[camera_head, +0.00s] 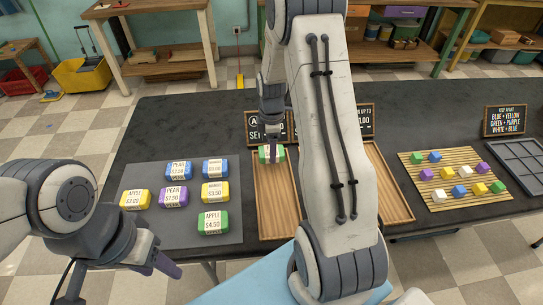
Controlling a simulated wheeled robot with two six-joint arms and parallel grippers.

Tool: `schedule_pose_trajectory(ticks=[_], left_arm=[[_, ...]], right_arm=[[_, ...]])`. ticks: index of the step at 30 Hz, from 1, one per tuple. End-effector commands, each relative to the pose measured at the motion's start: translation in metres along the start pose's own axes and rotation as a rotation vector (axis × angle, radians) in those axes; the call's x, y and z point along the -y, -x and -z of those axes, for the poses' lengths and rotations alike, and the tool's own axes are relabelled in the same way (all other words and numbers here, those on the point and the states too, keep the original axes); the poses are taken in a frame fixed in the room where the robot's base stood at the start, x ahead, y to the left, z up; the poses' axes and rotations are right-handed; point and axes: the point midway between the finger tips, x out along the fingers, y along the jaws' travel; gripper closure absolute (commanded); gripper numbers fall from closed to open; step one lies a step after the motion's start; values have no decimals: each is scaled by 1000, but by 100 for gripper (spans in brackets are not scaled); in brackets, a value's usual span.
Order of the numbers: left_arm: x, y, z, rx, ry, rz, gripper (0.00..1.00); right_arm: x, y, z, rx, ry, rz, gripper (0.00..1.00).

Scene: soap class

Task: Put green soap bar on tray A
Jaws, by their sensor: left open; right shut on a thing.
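A green soap bar (265,157) with a white label is held in my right gripper (271,146), which is shut on it. The bar is over the far part of the left wooden tray (264,215), by the sign marked A (252,121). I cannot tell whether the bar touches the tray. Another green soap bar (213,223), labelled Apple $4.50, lies on the grey mat (150,227). My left gripper (165,266) is open and empty near the mat's front edge. My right arm hides much of the tray area and part of the signs.
Several blue, yellow and purple soap bars (173,197) lie on the grey mat. A second wooden tray (392,195) is right of my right arm. Further right are a slatted mat (416,160) with coloured cubes, a dark compartment tray (520,160) and a sign (504,121).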

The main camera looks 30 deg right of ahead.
Motion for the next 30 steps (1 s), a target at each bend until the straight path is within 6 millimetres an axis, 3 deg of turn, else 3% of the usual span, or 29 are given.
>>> schedule_pose_trajectory(ticks=[7, 20, 21, 23, 30], left_arm=[[0, 2, 0, 0, 0, 0, 50], [0, 0, 0, 0, 0, 0, 50], [0, 0, 0, 0, 0, 0, 50], [0, 0, 0, 0, 0, 0, 50], [0, 0, 0, 0, 0, 0, 50]], right_arm=[[1, -34, 1, 0, 1, 5, 94], [0, -43, 1, 0, 1, 1, 94], [0, -42, 1, 0, 1, 1, 24], [0, -42, 1, 0, 1, 1, 2], [0, -42, 1, 0, 1, 1, 2]])
